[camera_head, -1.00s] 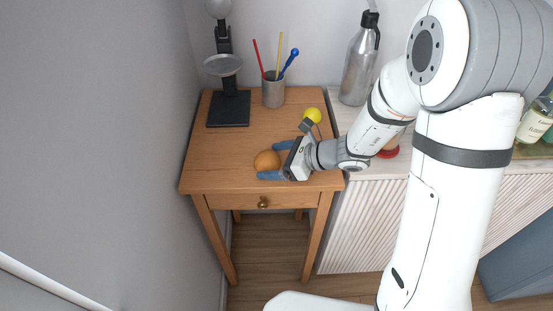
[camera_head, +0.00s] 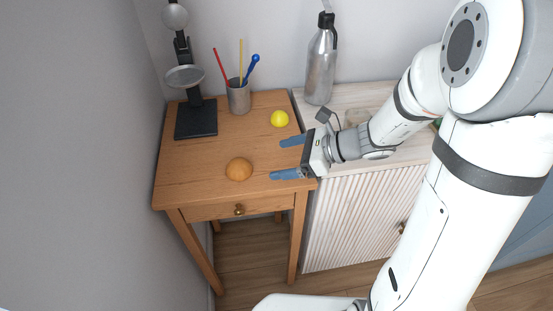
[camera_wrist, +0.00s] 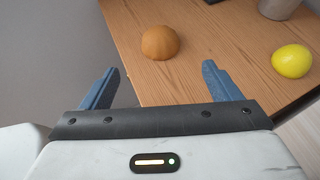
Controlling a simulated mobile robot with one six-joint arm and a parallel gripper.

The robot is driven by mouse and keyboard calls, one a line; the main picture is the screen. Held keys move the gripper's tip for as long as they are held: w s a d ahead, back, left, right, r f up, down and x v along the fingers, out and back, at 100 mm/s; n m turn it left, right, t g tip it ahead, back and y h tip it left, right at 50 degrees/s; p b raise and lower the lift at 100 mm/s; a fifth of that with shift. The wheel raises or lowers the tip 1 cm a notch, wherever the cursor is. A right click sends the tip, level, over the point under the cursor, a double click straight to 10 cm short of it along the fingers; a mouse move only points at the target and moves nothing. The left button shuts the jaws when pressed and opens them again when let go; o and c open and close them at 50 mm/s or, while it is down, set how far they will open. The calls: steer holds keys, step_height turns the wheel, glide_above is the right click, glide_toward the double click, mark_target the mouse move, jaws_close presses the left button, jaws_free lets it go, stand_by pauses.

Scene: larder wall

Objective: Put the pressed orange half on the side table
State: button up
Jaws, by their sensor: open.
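The pressed orange half (camera_head: 239,169) rests dome up on the wooden side table (camera_head: 205,155), near its front edge. It also shows in the wrist view (camera_wrist: 160,43), ahead of my fingers and apart from them. My gripper (camera_head: 282,158) is open and empty at the right side of the table, with its blue fingers pointing left toward the orange half. In the wrist view my two fingers (camera_wrist: 163,86) stand wide apart with nothing between them.
A yellow lemon (camera_head: 279,119) lies behind my gripper on the table. A cup with utensils (camera_head: 239,97) and a black press (camera_head: 196,118) stand at the back. A metal bottle (camera_head: 321,65) stands on the ribbed cabinet (camera_head: 350,215) to the right. The table's front left is clear.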

steer(key=shift+d+r, duration=0.15)
steer(key=shift+d, duration=0.05)
steer(key=s+d+r+n+g+h, duration=0.2)
steer(key=s+d+n+h, duration=0.3)
steer(key=s+n, duration=0.45)
steer(key=s+d+r+n+t+h, duration=0.1)
steer(key=d+r+n+h, duration=0.1)
steer(key=d+n, duration=0.3)
steer(key=s+d+r+n+t+h, duration=0.1)
steer(key=s+d+n+h, duration=0.1)
steer(key=d+n+h, duration=0.3)
steer(key=shift+d+r+t, duration=0.3)
steer(key=shift+d+r, duration=0.05)
steer(key=shift+d, duration=0.1)
